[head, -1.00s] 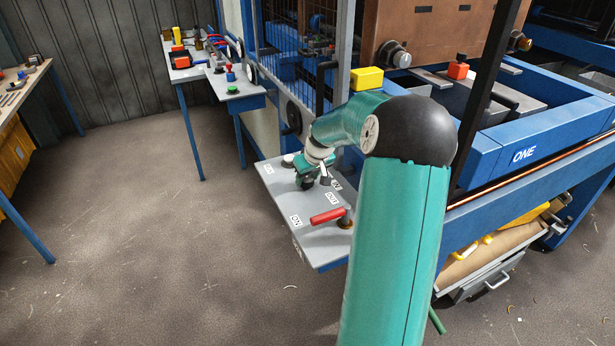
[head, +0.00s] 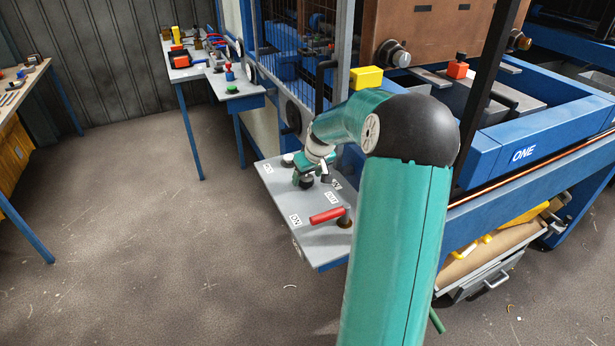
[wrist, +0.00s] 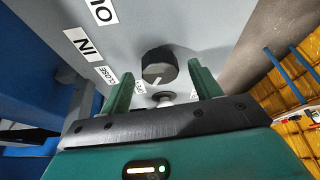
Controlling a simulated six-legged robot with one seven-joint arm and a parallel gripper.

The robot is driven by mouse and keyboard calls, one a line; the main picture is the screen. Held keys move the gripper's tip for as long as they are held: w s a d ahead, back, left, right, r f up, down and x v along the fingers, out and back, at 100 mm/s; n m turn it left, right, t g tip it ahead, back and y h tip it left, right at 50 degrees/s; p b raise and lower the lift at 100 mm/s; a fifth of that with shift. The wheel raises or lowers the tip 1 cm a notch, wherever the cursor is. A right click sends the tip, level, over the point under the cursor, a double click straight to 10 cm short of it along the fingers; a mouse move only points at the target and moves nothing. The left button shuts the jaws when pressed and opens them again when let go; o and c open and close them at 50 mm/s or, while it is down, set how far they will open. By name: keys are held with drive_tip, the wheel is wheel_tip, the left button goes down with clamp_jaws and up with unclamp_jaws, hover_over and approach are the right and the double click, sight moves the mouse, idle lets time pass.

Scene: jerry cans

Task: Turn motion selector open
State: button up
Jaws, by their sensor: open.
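The motion selector looks to be the dark round knob (wrist: 159,62) with a pale pointer mark, on the grey control panel (wrist: 190,28). A small CLOSE label (wrist: 106,75) sits beside it; another small label is partly hidden by a finger. My gripper (wrist: 162,80) is open, with green fingers to the left and right of the knob, which appears just beyond the fingertips. I see no clear contact. In the head view my gripper (head: 304,172) is low over the panel (head: 283,203), with the dark knob (head: 306,183) right at it.
A red-handled lever (head: 327,215) stands at the panel's near edge, by the ON and OUT labels. A pale round button (head: 288,160) is behind my gripper. The blue machine frame (head: 500,150) stands to the right. Open floor lies to the left.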

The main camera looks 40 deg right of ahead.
drive_tip(key=v, duration=1.3)
drive_tip(key=shift+a, duration=0.15)
drive_tip(key=a+r, duration=0.3)
drive_tip(key=a, duration=0.9)
drive_tip(key=s+a+n, duration=0.1)
drive_tip(key=s+a, duration=0.8)
drive_tip(key=a, duration=0.2)
drive_tip(key=s+a+t, duration=0.1)
drive_tip(key=s+a, duration=0.9)
drive_tip(key=a, duration=0.2)
drive_tip(key=shift+a+r+n+y, duration=0.2)
drive_tip(key=shift+n+y, duration=0.1)
drive_tip(key=shift+n, duration=0.1)
